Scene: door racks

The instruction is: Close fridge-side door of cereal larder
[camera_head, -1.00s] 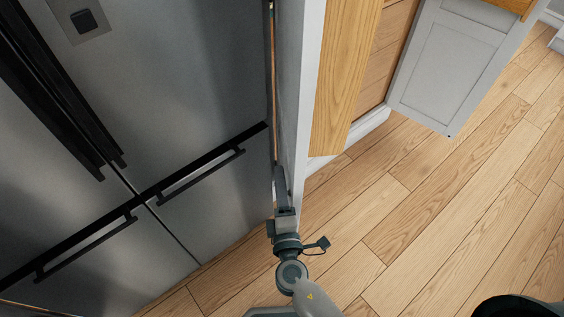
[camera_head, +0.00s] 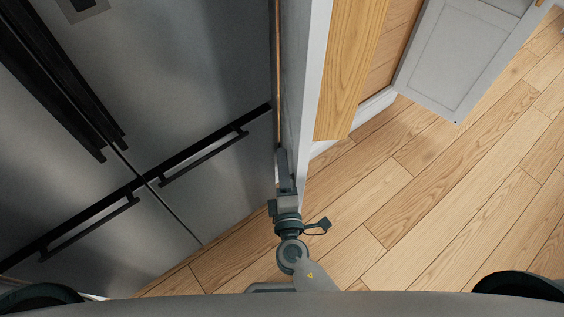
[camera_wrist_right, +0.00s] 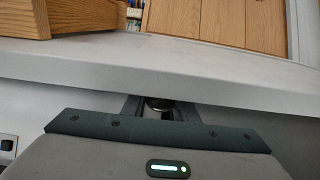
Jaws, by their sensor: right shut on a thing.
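The fridge-side door (camera_head: 313,85) of the larder stands wide open, seen nearly edge-on in the head view beside the fridge. A wooden door rack (camera_head: 348,65) is on its inner side. My right gripper (camera_head: 285,165) is at the door's fridge-facing side, near its near end. It is shut on what looks like the door's handle, mostly hidden by my fingers. In the right wrist view, a rounded metal piece (camera_wrist_right: 160,103) shows between the fingers, under the pale door edge (camera_wrist_right: 165,62). My left gripper is out of view.
The steel fridge (camera_head: 190,70) stands close left of the door, with dark bar handles (camera_head: 200,158) sticking out. The larder's other door (camera_head: 465,55) stands open at the right. The wooden floor (camera_head: 420,190) right of my gripper is clear.

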